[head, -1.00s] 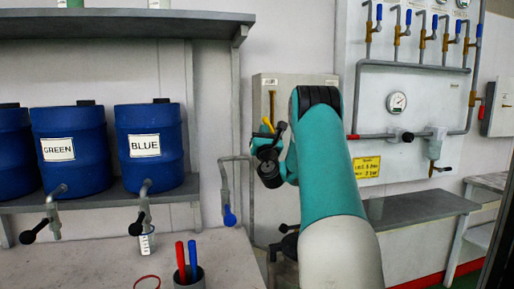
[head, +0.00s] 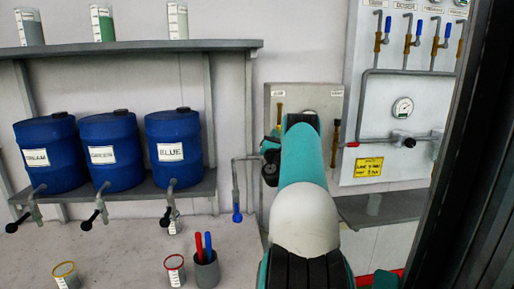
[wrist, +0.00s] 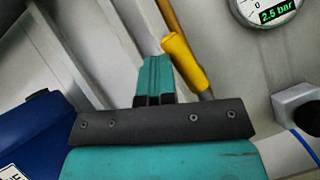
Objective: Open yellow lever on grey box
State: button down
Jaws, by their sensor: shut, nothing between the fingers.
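In the wrist view the yellow lever (wrist: 187,65) sits slanted on a brass pipe. My gripper (wrist: 156,70) has teal fingers, shut and empty, with their tips just left of the lever; I cannot tell whether they touch it. In the head view my arm hides most of the gripper and the lever.
Blue drums (head: 174,140) stand on a shelf at the left. A pipe with a blue tap (head: 237,213) is left of the box. A white gauge panel (head: 403,107) is at the right. A dark post (head: 470,200) edges the right side. Cups and a pen holder (head: 206,270) are below.

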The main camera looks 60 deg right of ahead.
jog(key=shift+s+d+r+m+g+p, duration=0.1)
jog(key=shift+s+d+m+g+p, duration=0.15)
jog(key=shift+m+g+p, duration=0.55)
jog(key=shift+w+a, duration=0.1)
jog(key=w+a+b, duration=0.2)
jog(key=a+b, duration=1)
jog(key=b, duration=0.4)
jog(key=shift+w+a+f+b, duration=0.2)
jog(key=shift+w+a+b, duration=0.15)
jog(key=shift+w, duration=0.05)
